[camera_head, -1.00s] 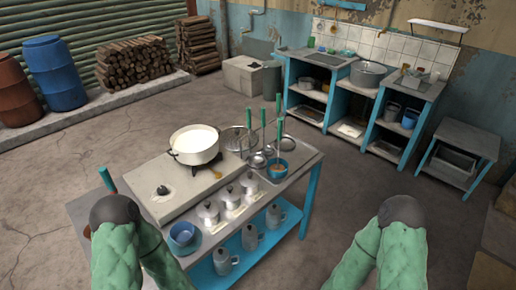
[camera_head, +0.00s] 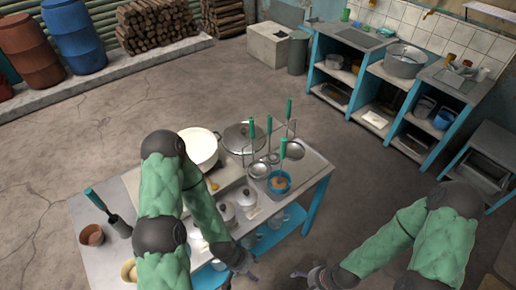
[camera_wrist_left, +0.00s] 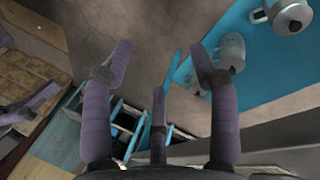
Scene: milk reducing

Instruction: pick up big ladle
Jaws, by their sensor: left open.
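Several long utensils with green handles stand at the right of the work table, including one over a blue bowl (camera_head: 279,182). I cannot tell for sure which is the big ladle; round metal bowls (camera_head: 259,171) of some show on the tabletop. My left gripper (camera_head: 244,266) hangs in front of the table's near edge, apart from the utensils. In the left wrist view the left gripper (camera_wrist_left: 160,58) is open and empty. My right gripper (camera_head: 308,274) is at the bottom of the head view, touching no utensil; its finger opening is unclear.
Grey jugs (camera_wrist_left: 231,52) are on the blue lower shelf (camera_wrist_left: 262,80). Floor is open right of the table.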

